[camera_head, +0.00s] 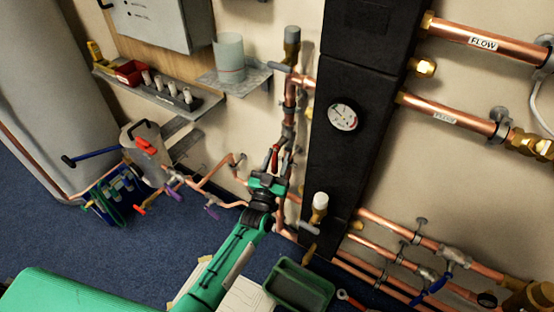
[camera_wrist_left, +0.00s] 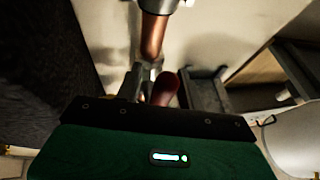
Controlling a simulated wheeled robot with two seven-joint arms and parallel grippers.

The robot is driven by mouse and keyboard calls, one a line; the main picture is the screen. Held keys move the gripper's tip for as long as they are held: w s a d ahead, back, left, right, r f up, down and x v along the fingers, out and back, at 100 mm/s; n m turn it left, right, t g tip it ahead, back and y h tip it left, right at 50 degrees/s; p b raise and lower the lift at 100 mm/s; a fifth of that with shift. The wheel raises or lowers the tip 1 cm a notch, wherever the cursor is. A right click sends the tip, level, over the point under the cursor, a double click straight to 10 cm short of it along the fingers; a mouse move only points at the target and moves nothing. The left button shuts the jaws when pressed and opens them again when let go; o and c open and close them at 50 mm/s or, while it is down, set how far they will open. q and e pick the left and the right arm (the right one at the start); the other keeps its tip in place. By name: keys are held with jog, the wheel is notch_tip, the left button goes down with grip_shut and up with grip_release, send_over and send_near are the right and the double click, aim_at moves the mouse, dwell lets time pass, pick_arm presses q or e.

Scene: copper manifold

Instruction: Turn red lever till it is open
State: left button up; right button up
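The red lever (camera_head: 275,157) is on the vertical copper pipe left of the black panel. In the head view it stands between the finger ends of my left gripper (camera_head: 277,162), which comes up from below on a green arm. In the left wrist view the dark red lever end (camera_wrist_left: 165,88) shows in front of the gripper, below a copper pipe (camera_wrist_left: 153,35). The fingers of my left gripper look spread, with the lever between or just beyond them. I cannot tell whether they touch it. The valve body is partly hidden. My right gripper is not in view.
The black panel (camera_head: 338,170) with a round gauge (camera_head: 342,116) stands close to the right. A shelf (camera_head: 160,92) and a grey tank (camera_head: 147,158) are to the left. A dark green bin (camera_head: 300,287) sits below. Horizontal copper pipes (camera_head: 480,40) run along the right wall.

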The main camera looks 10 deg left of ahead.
pick_arm(q)
jog(key=v, duration=1.3)
jog(key=shift+s+f, duration=0.25)
jog(key=shift+s, duration=0.1)
